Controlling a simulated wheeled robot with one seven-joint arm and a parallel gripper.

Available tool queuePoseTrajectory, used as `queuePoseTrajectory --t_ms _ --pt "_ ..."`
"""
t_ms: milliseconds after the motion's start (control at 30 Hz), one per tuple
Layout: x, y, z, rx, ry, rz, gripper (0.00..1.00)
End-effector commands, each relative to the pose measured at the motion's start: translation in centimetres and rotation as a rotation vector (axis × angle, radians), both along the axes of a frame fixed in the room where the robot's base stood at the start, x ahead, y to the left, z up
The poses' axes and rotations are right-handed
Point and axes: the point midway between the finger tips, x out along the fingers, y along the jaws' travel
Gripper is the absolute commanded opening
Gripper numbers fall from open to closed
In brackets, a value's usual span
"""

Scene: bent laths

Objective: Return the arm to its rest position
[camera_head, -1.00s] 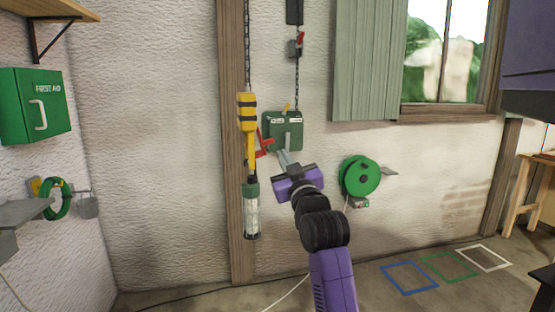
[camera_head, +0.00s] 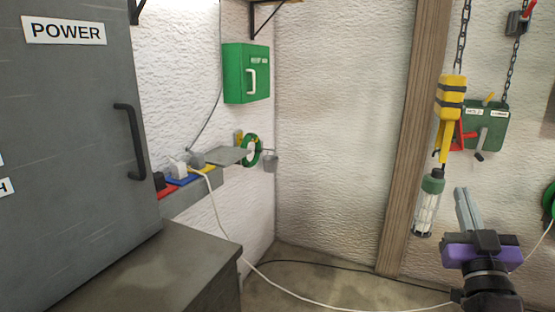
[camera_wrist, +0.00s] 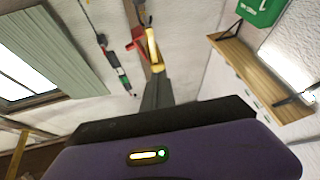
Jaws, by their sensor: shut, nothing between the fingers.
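My gripper (camera_head: 463,192) is at the lower right of the head view, its grey fingers pointing up and together, with nothing between them. Its purple body shows below the fingers. The fingers are below the green wall box (camera_head: 486,128) in the picture and to the right of the hanging lamp (camera_head: 428,205). In the wrist view my closed fingers (camera_wrist: 157,92) rise from the purple housing, apparently empty. The rest of my arm is mostly cut off by the lower edge of the head view.
A yellow hoist block (camera_head: 450,97) hangs on a chain above the lamp, by a wooden post (camera_head: 412,130). The green box has a red lever (camera_head: 462,135). A grey POWER cabinet (camera_head: 70,130) fills the left. A green first-aid box (camera_head: 246,73) hangs beyond. A white cable crosses the floor.

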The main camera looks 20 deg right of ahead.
Motion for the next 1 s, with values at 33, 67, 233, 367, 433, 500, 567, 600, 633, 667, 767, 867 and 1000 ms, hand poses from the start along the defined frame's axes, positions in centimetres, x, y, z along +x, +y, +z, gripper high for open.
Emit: queuePoseTrajectory --t_ms 33,67,233,367,433,500,567,600,633,667,767,867,1000 --pt "-0.2 1.9 -1.9 0.018 0.015 0.03 0.0" --pt "-0.4 3.0 -2.8 0.026 0.02 0.048 0.0" --pt "-2.0 8.9 -7.6 0.077 0.058 0.143 0.0" --pt "-3.8 13.3 -10.8 0.118 0.097 0.218 0.0" --pt "-5.0 15.6 -12.3 0.142 0.122 0.258 0.0" --pt "-6.4 17.8 -13.8 0.165 0.151 0.296 0.0" --pt "-7.6 19.6 -14.8 0.185 0.179 0.329 0.0" --pt "-8.5 20.8 -15.5 0.198 0.197 0.351 0.0" --pt "-9.2 21.6 -16.1 0.209 0.214 0.366 0.0" --pt "-9.9 22.4 -16.5 0.217 0.229 0.382 0.0" --pt "-12.4 25.0 -18.0 0.249 0.287 0.434 0.0" --pt "-15.1 27.4 -19.3 0.28 0.354 0.485 0.0" --pt "-19.2 30.1 -21.0 0.318 0.467 0.549 0.0"
